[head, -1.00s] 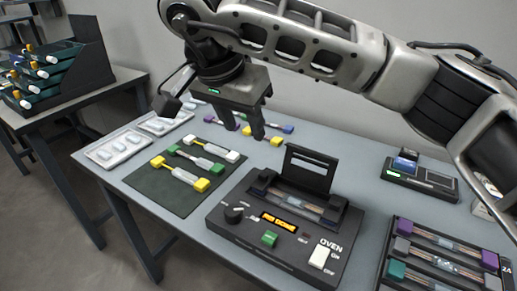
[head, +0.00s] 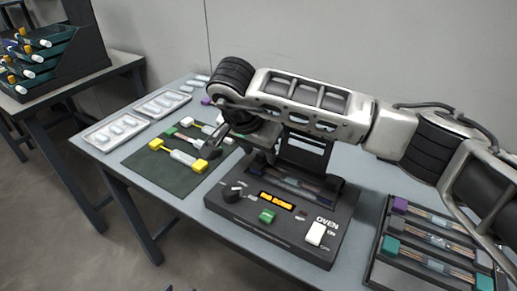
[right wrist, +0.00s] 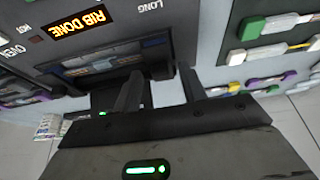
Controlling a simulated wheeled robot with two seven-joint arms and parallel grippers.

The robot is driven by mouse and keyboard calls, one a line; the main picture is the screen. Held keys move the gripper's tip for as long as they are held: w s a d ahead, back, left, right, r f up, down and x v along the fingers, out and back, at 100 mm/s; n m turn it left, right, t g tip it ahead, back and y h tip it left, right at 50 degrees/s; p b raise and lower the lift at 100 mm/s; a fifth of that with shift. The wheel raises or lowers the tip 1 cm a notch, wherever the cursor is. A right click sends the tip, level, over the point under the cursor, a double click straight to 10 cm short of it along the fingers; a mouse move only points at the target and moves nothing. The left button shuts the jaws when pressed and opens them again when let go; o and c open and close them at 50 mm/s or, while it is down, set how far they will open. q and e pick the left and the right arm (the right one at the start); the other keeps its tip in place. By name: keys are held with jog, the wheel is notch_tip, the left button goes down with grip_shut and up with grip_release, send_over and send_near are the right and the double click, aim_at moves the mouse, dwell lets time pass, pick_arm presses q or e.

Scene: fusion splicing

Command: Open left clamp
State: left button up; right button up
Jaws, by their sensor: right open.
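The black oven (head: 225,205) stands on the table with its lid (head: 306,150) raised and a lit orange display (head: 276,201). It also shows upside down in the right wrist view (right wrist: 190,20), where the display reads "RIB DONE". A splice lies in its slot (head: 290,188), also seen in the wrist view (right wrist: 105,62). My right gripper (right wrist: 160,92) is open and empty near the slot's left end. My left gripper is not in view.
A green mat (head: 165,180) with yellow-, white- and green-ended pieces lies left of the oven. White trays (head: 115,131) lie at the table's left. A black rack (head: 380,272) of spliced pieces stands at right. A side table (head: 75,85) holds another rack.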

jog(key=shift+f, duration=0.15)
grip_shut()
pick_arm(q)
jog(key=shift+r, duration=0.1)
pick_arm(e)
jog(key=shift+w, duration=0.1)
jog(key=shift+w+d+r+g+y, duration=0.15)
jog(key=shift+r+g+y, duration=0.15)
jog(key=shift+g, duration=0.1)
jog(key=shift+w+d+r+g+y+p, duration=0.15)
jog(key=shift+r+g+y+p, duration=0.05)
jog(key=shift+g+y+p, duration=0.2)
jog(key=shift+w+d+r+g+y+p, duration=0.1)
jog(key=shift+w+r+g+y+p, duration=0.15)
jog(key=shift+g, duration=0.25)
jog(key=shift+w+d+r+g+y, duration=0.15)
jog(key=shift+w+d+g+y, duration=0.1)
jog(key=shift+g+y, duration=0.5)
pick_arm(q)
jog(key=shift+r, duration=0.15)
pick_arm(e)
jog(key=shift+w+d+r+g+y, duration=0.2)
jog(key=shift+w+g+y, duration=0.2)
jog(key=shift+g, duration=0.45)
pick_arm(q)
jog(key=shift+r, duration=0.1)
